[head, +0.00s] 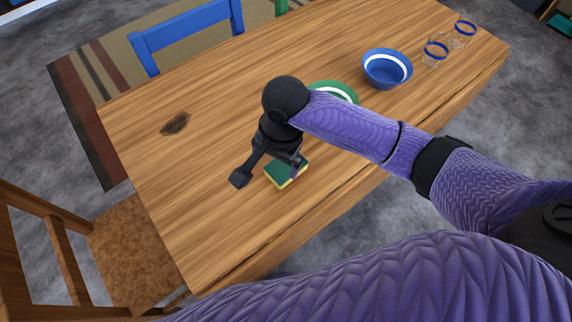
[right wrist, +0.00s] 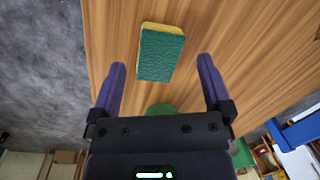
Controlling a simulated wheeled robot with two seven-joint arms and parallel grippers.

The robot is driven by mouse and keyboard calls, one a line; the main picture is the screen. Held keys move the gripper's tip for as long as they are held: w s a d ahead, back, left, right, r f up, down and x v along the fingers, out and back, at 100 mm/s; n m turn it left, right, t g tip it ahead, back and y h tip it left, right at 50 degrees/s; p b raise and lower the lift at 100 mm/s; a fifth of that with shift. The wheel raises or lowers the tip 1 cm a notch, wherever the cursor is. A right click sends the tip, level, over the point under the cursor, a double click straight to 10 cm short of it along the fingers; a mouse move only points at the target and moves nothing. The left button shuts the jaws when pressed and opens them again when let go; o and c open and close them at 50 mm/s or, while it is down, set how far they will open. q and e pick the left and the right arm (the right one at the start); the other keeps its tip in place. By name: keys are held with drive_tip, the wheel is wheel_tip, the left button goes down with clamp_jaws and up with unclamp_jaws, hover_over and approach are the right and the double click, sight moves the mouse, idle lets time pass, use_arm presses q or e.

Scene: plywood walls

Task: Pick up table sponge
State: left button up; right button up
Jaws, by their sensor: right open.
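The table sponge (head: 284,173) is green on top with a yellow layer below. It lies on the wooden table (head: 200,200), near its front edge. My right gripper (head: 270,176) is above the table at the sponge and partly covers it in the head view. In the right wrist view, the sponge (right wrist: 160,53) lies beyond and between the two spread fingers (right wrist: 161,68). The right gripper is open and nothing is in it. My left gripper does not show.
A green bowl or plate (head: 343,90), partly hidden by my right arm, a blue bowl (head: 386,68) and two clear glasses (head: 434,53) stand toward the far right. A blue chair (head: 190,32) and a wooden chair (head: 125,250) stand at the table. The table's left part is mostly clear.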

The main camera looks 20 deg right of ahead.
sight(286, 166)
drive_tip(key=w+d+m, duration=0.1)
drive_tip(key=w+d+r+m, duration=0.1)
drive_tip(key=w+d+m+h, duration=0.1)
drive_tip(key=shift+d+r+m, duration=0.2)
drive_tip(key=shift+r+m, duration=0.1)
drive_tip(key=shift+r, duration=0.05)
drive_tip(key=shift+d+f+b, duration=0.1)
drive_tip(key=shift+f+b, duration=0.2)
drive_tip(key=shift+f, duration=0.05)
wheel_tip(286, 166, down, 6)
drive_tip(key=b, duration=0.3)
drive_tip(key=shift+s, duration=0.1)
drive_tip(key=f+b, duration=0.2)
drive_tip(key=shift+s+a+f, duration=0.15)
drive_tip(key=shift+a+f, duration=0.2)
drive_tip(key=shift+a, duration=0.05)
drive_tip(key=shift+f+b, duration=0.3)
drive_tip(key=shift+r, duration=0.15)
drive_tip(key=c, duration=1)
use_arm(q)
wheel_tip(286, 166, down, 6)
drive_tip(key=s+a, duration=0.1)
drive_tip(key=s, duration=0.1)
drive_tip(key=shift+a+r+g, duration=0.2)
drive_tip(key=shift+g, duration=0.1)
use_arm(e)
drive_tip(key=shift+o, duration=0.2)
drive_tip(key=shift+r, duration=0.15)
